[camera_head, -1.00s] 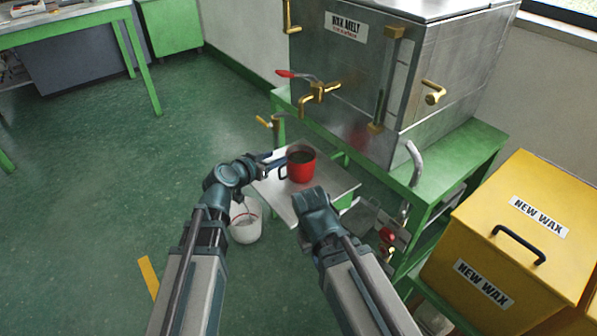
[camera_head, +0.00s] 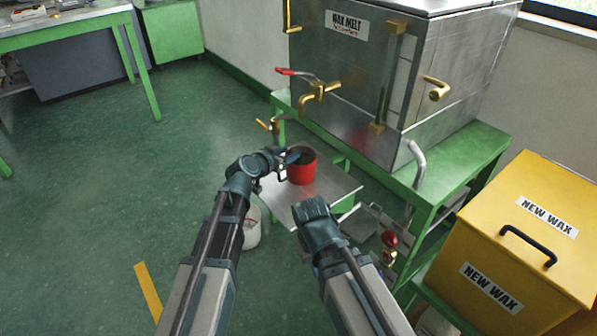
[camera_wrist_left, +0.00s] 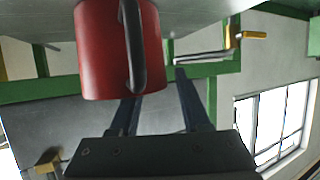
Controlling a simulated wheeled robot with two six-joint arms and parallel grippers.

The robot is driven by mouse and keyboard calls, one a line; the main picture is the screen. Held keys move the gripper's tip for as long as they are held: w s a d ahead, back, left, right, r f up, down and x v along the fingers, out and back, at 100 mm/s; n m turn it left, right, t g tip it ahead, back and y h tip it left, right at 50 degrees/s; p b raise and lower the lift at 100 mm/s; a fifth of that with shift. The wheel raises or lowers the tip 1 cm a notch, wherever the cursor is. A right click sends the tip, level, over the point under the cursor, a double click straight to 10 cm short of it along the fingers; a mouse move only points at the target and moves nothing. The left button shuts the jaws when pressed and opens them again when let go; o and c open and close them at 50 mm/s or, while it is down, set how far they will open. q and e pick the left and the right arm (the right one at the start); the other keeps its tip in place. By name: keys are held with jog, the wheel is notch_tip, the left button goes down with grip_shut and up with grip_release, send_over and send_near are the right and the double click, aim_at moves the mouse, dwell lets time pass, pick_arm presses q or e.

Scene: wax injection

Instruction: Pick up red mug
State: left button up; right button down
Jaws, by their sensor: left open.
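The red mug (camera_head: 302,171) stands upright on a small metal shelf (camera_head: 322,195) below the brass tap. My left gripper (camera_head: 290,159) is open at the mug's left side, by its rim and handle, and partly covers them. In the left wrist view the red mug (camera_wrist_left: 95,50) appears upside down, its black handle (camera_wrist_left: 133,45) facing the camera. The two fingers of the left gripper (camera_wrist_left: 158,100) point toward the mug, with the handle roughly between them. I cannot tell whether they touch it. My right arm shows near the shelf's front edge, but its fingers do not show.
The wax melt tank (camera_head: 350,75) with its brass tap (camera_head: 312,95) stands on a green bench (camera_head: 450,165) behind the shelf. A white bucket (camera_head: 252,228) is on the floor, partly behind my left arm. A yellow wax box (camera_head: 520,235) stands at the right. Open floor lies left.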

pick_arm(q)
grip_shut()
dwell(1.3)
